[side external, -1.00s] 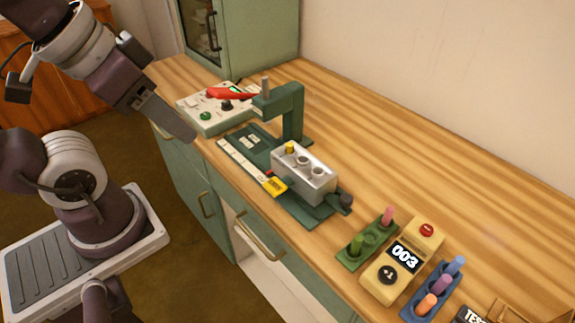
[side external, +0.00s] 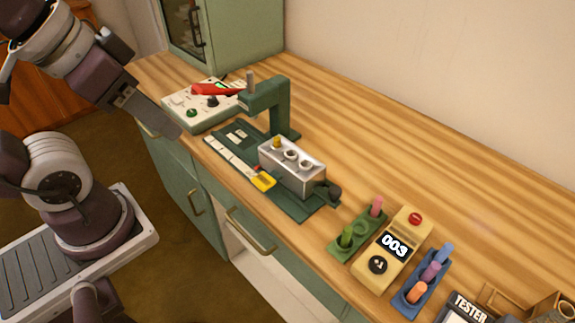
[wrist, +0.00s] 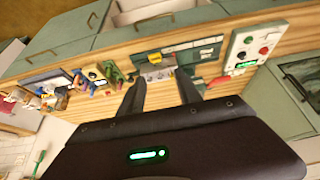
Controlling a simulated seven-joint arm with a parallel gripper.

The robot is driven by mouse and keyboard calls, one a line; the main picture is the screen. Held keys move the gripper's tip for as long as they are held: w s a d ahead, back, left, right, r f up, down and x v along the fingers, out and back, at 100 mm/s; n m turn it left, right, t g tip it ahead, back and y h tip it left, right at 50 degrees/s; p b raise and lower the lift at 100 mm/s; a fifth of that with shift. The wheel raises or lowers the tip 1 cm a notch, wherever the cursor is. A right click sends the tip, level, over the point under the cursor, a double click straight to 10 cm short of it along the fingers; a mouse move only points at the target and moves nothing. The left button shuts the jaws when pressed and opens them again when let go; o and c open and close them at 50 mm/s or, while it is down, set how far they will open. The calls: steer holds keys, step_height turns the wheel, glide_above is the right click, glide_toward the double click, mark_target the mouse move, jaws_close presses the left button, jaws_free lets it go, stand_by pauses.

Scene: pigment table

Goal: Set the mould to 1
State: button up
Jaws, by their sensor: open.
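The mould (side external: 290,173) is a grey metal block with several round holes along its top. A yellow peg (side external: 277,142) stands in its left hole. It sits on a dark green slide base (side external: 292,208) beside a white scale strip (side external: 228,157), with a yellow tab (side external: 263,182) at its front and a dark knob (side external: 334,192) at its right end. The scale marks are too small to read. A green press arm (side external: 278,103) stands behind. My gripper (wrist: 160,92) is open and empty in the wrist view, apart from the mould, left of it in the side view.
A control box (side external: 203,110) with a red lever (side external: 215,90) stands left of the press. To the right are a green peg rack (side external: 357,232), a yellow counter (side external: 393,250) reading 003, a blue peg rack (side external: 422,288) and a tester (side external: 465,308). The rear table is clear.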

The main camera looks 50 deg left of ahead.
steer(key=shift+o, duration=0.7)
steer(key=n+g, duration=0.5)
steer(key=n, duration=0.3)
glide_above(335, 190)
steer(key=a, duration=0.1)
step_height(335, 190, down, 12)
steer(key=shift+n+g, duration=0.3)
steer(key=shift+n, duration=0.2)
steer(key=f, duration=0.5)
steer(key=d+f, duration=0.1)
steer(key=f, duration=0.2)
steer(key=shift+f, duration=0.55)
steer(key=shift+c, duration=0.4)
